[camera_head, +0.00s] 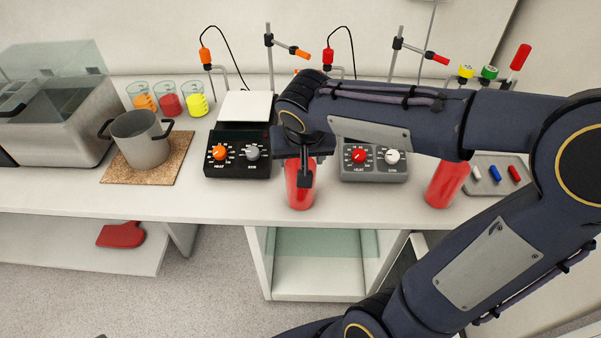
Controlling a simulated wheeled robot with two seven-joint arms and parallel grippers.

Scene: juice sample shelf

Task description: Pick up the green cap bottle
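A green cap (489,72) shows at the back right of the bench, beside a yellow cap (466,71). Most of what is below the green cap is hidden behind my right arm. My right gripper (304,172) points down at the front middle of the bench, well to the left of the green cap. A red cylinder (299,194) stands directly below and behind its fingers. I cannot tell whether the fingers are closed on it or only in front of it. My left gripper is not in view.
Two hotplates with knobs, a black one (237,169) and a grey one (375,174), flank the gripper. A second red cylinder (446,184) stands partly behind my arm. A pot (141,140), beakers (170,103) and a tray (485,186) share the bench.

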